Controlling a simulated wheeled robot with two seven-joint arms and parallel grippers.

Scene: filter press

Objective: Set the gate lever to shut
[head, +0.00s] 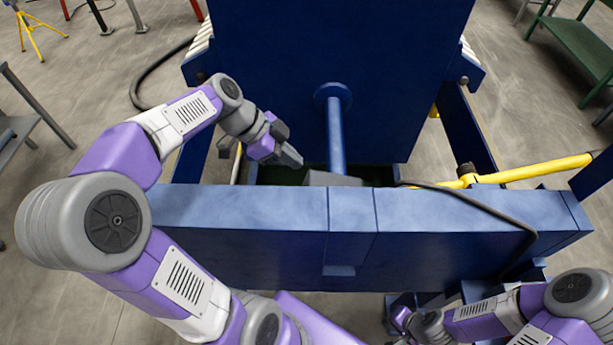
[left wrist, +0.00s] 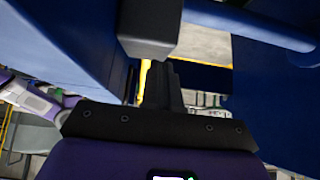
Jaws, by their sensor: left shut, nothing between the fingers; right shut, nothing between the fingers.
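My left gripper (head: 290,159) is shut and empty, reaching over the blue crossbeam (head: 240,208) of the press, left of the blue rod (head: 336,135). I cannot tell for sure which part is the gate lever.
A yellow bar (head: 530,170) runs out to the right behind the crossbeam. A black hose (head: 490,208) drapes over the beam's right part. The big blue plate (head: 300,60) stands behind. A green bench (head: 578,45) stands at far right; the floor around is mostly free.

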